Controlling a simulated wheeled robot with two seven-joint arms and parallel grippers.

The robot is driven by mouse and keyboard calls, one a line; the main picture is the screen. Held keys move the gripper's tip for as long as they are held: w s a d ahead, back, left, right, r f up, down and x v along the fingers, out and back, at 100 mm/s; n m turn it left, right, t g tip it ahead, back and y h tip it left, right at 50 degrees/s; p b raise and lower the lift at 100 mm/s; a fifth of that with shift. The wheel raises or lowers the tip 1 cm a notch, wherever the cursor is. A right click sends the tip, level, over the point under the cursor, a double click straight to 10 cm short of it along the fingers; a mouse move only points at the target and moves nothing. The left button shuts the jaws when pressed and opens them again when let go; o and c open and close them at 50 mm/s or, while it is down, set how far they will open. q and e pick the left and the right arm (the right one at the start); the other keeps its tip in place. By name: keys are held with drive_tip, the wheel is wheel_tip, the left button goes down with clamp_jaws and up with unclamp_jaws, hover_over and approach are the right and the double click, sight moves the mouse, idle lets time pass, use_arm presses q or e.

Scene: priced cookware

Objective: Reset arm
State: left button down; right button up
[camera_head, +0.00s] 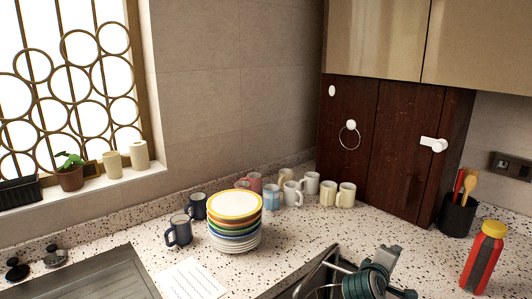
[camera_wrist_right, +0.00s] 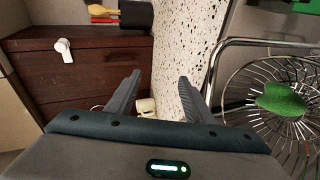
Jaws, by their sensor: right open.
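My right gripper (camera_head: 385,272) is in the lower right of the head view, over the front of the counter by the wire rack. In the right wrist view the same gripper (camera_wrist_right: 159,77) has its two dark fingers spread apart with nothing between the tips. A cream mug (camera_wrist_right: 146,107) shows beyond the fingers, apart from them. My left gripper is not in view.
A plate stack (camera_head: 235,218) and several mugs (camera_head: 345,194) stand on the speckled counter. A red bottle (camera_head: 484,258) and a black utensil holder (camera_head: 457,214) are at right. A wire rack (camera_wrist_right: 270,95) holds a green item (camera_wrist_right: 281,99). A sink (camera_head: 100,278) is at left.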

drive_tip(key=s+a+f+m+g+y, duration=0.2)
drive_tip(key=s+f+y, duration=0.1)
drive_tip(key=s+f, duration=0.7)
drive_tip(key=s+a+f+m+g+y, duration=0.1)
drive_tip(key=s+a+f+y, duration=0.15)
drive_tip(key=s+f, duration=0.75)
drive_tip(key=s+a+f+m+g+y, duration=0.2)
drive_tip(key=s+a, duration=0.2)
drive_tip(key=s, duration=0.8)
drive_tip(key=s+a+f+m+g+y, duration=0.2)
drive_tip(key=s+a+f, duration=0.1)
drive_tip(key=s, duration=1)
wheel_tip(320, 180, down, 28)
drive_tip(key=g+b, duration=0.1)
drive_tip(key=s+d+f+g+b, duration=0.1)
drive_tip(key=s+d+f, duration=0.2)
drive_tip(key=s+f, duration=1.5)
drive_tip(key=shift+s+f+n, duration=0.4)
drive_tip(key=shift+f, duration=0.2)
drive_tip(key=shift+h, duration=0.25)
